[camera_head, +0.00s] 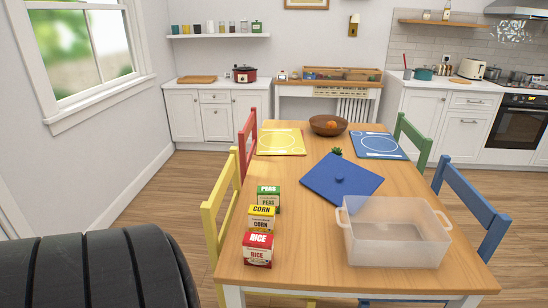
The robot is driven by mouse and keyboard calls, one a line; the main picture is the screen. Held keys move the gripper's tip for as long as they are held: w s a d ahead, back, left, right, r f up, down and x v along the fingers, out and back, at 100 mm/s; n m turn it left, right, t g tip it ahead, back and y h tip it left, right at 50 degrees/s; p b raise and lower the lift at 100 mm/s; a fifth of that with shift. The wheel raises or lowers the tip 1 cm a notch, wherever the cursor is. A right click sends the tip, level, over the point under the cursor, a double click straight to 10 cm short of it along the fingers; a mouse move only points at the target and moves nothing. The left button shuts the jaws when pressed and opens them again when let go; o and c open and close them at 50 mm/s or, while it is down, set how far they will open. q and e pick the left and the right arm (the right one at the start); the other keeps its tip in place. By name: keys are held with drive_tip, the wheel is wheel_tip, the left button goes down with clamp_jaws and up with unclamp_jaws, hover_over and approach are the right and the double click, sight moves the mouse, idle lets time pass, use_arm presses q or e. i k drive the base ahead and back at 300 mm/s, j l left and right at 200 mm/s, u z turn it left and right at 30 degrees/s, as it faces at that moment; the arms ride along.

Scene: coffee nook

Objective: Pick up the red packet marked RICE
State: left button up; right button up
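The red packet marked RICE (258,250) stands upright on the wooden table (305,220), near its front left corner. It is the nearest packet in a row. A yellow packet marked CORN (262,219) stands just behind it, and a green packet marked PEAS (268,196) stands behind that one. The front and top of the RICE packet show clearly, and nothing covers it. Neither of my grippers is in view.
A clear open bin (393,250) stands right of the packets. Behind it lies a blue lid (341,180) with a knob. A brown bowl (329,126) and yellow (280,142) and blue (378,145) mats are farther back. A yellow chair (211,215) stands at the left edge.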

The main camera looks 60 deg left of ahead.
sight(258, 248)
drive_tip(key=u, duration=1.95)
